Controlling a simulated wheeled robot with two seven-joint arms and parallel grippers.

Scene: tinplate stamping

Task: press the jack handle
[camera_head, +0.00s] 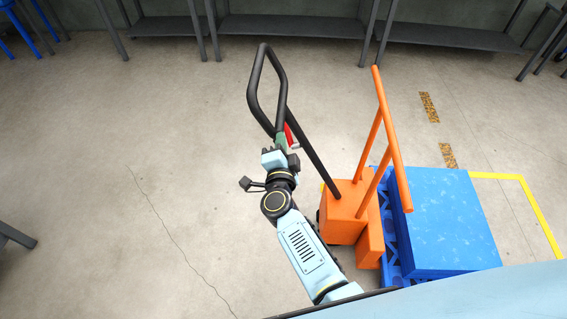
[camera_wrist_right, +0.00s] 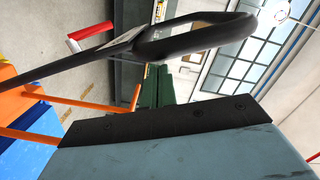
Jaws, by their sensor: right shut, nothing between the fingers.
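The black jack handle (camera_head: 266,89) rises as a loop on a slanting shaft from the orange pallet jack (camera_head: 343,207). A red lever (camera_head: 290,133) sits at the base of the loop. My right gripper (camera_head: 273,150) is shut and empty, just below the lower end of the loop in the head view. Whether it touches the handle cannot be told. In the right wrist view the handle loop (camera_wrist_right: 195,36) crosses the top, with the red lever (camera_wrist_right: 91,31) at its left. My left gripper is not in view.
A blue load (camera_head: 450,225) stands on a blue pallet (camera_head: 393,262) behind the orange frame (camera_head: 390,130). Yellow tape (camera_head: 530,205) marks the floor at right. Grey benches (camera_head: 290,26) line the back wall.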

